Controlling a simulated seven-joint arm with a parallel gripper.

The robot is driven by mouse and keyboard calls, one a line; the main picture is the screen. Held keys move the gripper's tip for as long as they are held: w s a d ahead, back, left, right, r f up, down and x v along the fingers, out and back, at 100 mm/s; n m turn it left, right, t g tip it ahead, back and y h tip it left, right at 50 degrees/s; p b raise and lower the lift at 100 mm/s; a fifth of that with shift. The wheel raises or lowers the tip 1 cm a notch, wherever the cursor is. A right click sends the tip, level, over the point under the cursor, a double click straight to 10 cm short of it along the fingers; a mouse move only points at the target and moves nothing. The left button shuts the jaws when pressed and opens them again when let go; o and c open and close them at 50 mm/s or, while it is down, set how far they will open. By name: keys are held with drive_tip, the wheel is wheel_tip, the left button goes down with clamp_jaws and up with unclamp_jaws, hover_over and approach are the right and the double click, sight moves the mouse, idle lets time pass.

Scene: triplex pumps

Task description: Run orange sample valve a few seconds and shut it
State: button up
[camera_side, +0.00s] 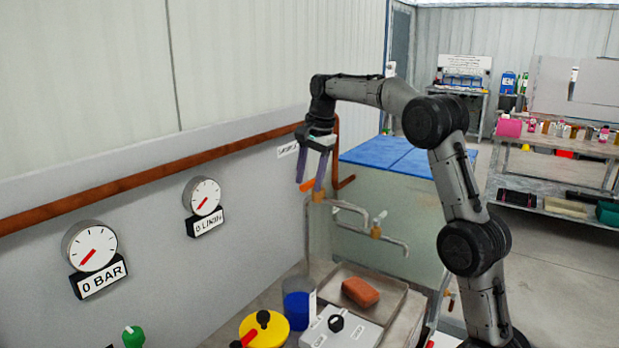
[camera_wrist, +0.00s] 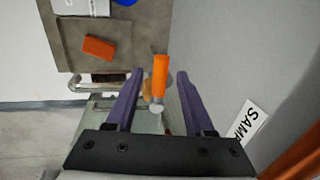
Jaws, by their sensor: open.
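The orange sample valve handle (camera_wrist: 160,76) stands between the fingers of my gripper (camera_wrist: 158,77) in the wrist view, with a visible gap to each finger. In the side view my gripper (camera_side: 311,186) is open and points down over the valve, its purple fingers around the orange handle (camera_side: 307,185). The handle is partly hidden there by the fingers. The brass valve body (camera_side: 318,197) sits below on a grey pipe (camera_side: 350,207). A "SAMPLE" label (camera_side: 287,149) is on the wall beside it; its edge also shows in the wrist view (camera_wrist: 247,118).
A second brass valve (camera_side: 376,232) with a pale handle is to the right. An orange-brown pipe (camera_side: 150,177) runs along the wall.

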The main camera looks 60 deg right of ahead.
clamp_jaws()
idle(1.4)
